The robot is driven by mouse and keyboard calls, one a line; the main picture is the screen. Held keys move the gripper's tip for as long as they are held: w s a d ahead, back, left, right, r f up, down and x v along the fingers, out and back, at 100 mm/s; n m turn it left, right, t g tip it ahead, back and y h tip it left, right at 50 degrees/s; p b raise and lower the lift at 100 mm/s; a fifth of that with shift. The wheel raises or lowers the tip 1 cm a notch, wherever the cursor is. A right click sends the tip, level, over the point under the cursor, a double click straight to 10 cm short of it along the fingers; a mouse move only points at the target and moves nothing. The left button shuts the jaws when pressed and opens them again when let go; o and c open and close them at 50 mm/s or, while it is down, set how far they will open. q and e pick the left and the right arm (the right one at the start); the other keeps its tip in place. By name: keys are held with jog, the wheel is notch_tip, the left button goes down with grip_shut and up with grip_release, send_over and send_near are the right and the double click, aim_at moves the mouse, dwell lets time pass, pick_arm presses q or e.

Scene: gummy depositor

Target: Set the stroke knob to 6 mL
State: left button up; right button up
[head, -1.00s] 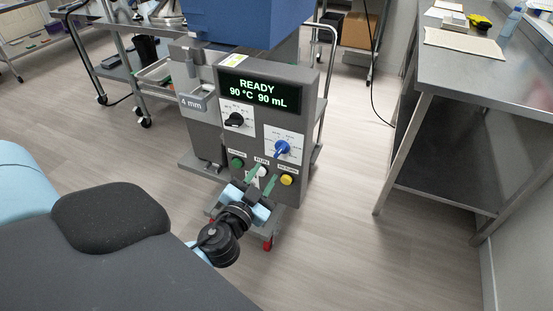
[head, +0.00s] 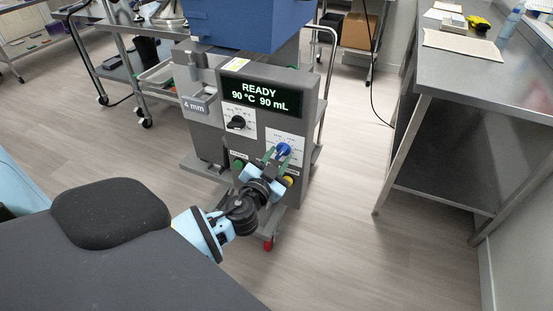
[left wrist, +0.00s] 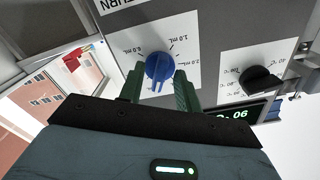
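The stroke knob is blue (head: 283,149) on a white dial plate at the right of the depositor's front panel. In the left wrist view the knob (left wrist: 158,66) shows close up, with the labels 6.0 mL, 1.0 mL and 2.0 mL legible around it. Which mark it points to I cannot tell. My left gripper (head: 277,156) is at the knob. Its green fingers (left wrist: 158,80) are apart, one to each side of the knob's lower part in the wrist view; I cannot tell whether they touch it. My right gripper is not in view.
The display (head: 258,96) reads READY, 90 °C, 90 mL. A black knob (head: 236,122) sits left of the blue one. A green button (head: 238,164) and a yellow button (head: 289,181) are below. A steel table (head: 470,75) stands at right, with clear floor between.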

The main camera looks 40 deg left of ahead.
pick_arm(q)
jog(key=shift+c, duration=0.3)
grip_shut()
jog(key=shift+m, duration=0.3)
jog(key=m, duration=0.3)
jog(key=m+p, duration=0.1)
jog(key=m, duration=0.4)
jog(key=shift+r+m, duration=0.1)
jog(key=shift+m, duration=0.3)
jog(key=m+p, duration=0.1)
jog(key=m, duration=0.5)
jog(key=shift+a+r+m, duration=0.1)
jog(key=shift+r+m, duration=0.05)
jog(key=shift+m, duration=0.15)
jog(key=m+p, duration=0.1)
jog(key=m, duration=0.4)
jog(key=shift+p, duration=0.4)
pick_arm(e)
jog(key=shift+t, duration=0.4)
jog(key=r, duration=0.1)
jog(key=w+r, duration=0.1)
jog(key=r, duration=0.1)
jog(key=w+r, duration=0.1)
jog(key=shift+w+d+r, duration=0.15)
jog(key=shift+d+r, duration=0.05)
pick_arm(q)
jog(key=shift+m, duration=0.4)
